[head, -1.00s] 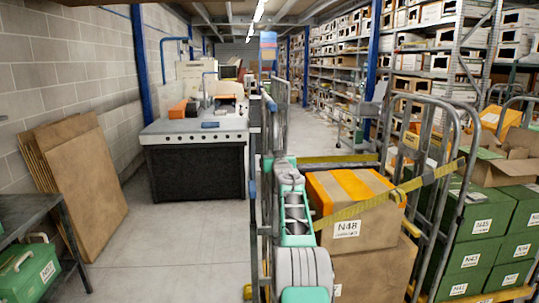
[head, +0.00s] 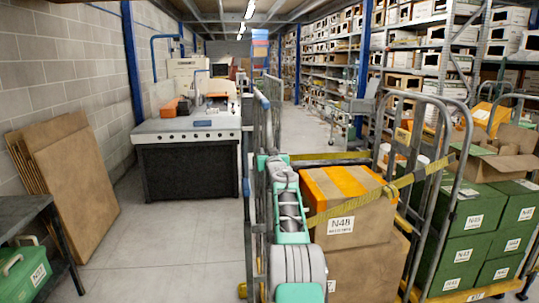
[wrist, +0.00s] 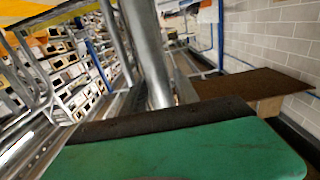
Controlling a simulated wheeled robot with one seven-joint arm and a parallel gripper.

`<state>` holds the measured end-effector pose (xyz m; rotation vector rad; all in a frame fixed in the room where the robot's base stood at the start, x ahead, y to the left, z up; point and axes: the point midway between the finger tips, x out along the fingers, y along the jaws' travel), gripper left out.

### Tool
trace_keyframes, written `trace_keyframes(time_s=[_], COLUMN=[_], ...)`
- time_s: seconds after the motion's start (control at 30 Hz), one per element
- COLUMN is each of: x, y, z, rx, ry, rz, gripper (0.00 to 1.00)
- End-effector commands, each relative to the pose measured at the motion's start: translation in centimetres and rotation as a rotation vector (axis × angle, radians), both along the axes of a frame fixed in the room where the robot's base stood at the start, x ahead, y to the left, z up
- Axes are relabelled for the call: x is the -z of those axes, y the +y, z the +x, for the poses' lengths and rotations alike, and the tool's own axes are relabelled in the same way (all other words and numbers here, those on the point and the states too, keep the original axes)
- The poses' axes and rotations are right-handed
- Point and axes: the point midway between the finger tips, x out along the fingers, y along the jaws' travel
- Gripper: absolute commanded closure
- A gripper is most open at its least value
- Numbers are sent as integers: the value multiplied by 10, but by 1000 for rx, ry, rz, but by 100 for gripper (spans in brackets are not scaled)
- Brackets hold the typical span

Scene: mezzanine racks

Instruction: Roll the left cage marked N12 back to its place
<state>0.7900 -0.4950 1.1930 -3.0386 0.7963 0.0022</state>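A wheeled cage with grey tube posts (head: 250,215) stands right in front of me, carrying a cardboard box with orange tape marked N48 (head: 340,225) on another carton. A yellow strap (head: 365,200) crosses it. No N12 mark is readable. My green and grey arm reaches up along the cage's left side and hides my gripper in the head view. In the wrist view my gripper (wrist: 165,112) shows one green, dark-padded finger close to a grey post (wrist: 150,55). The other finger is not visible, so I cannot tell whether it holds the post.
Another cage with green boxes (head: 468,222) stands close on the right. A grey-topped desk (head: 190,130) is ahead to the left. Cardboard panels (head: 75,185) lean on the left wall beside a dark table (head: 25,215). Floor is clear between panels and cage, and down the aisle.

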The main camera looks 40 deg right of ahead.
Motion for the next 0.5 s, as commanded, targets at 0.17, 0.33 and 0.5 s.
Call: trace_keyframes(time_s=[0.17,0.33,0.5], x=[1,2,2], y=[4,17,29], z=[-10,-32,-55], rx=[1,2,2], ry=[-2,-1,-1], rz=[-1,0,0], gripper=[64,64,64])
